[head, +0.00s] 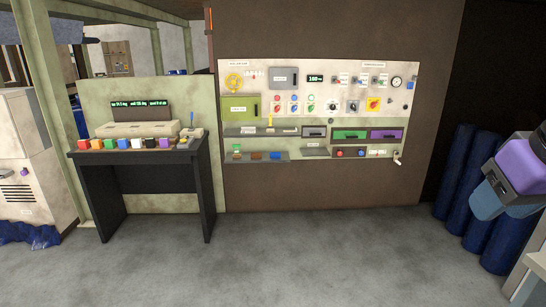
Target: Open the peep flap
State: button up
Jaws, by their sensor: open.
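A wall panel (330,140) stands at the back with two small doors that could be the peep flap. One is a grey door (281,77) at the top with a dark handle at its right side. The other is a larger olive-green door (232,114) lower left, also with a dark handle on its right. Both look closed. Their labels are too small to read, so I cannot tell which is the peep flap. Part of my arm shows at the right edge, far from the panel. My gripper's fingers are not visible.
The panel also bears a yellow wheel (235,82), knobs, switches, drawers and shelves with small blocks. A dark table (140,152) with coloured cubes stands left of it. Blue rolls (455,170) stand at the right. The grey floor (300,255) before the panel is clear.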

aim_at(280, 78)
jog(key=i, duration=1.75)
jog(key=i+z, duration=0.1)
jog(key=i, duration=0.5)
jog(key=i+j+z, duration=0.1)
jog(key=i, duration=0.5)
jog(key=i+j+z, duration=0.1)
jog(key=i, duration=0.5)
jog(key=i+j+z, duration=0.35)
jog(key=i, duration=0.15)
jog(key=i+j+z, duration=0.35)
jog(key=i+l, duration=0.1)
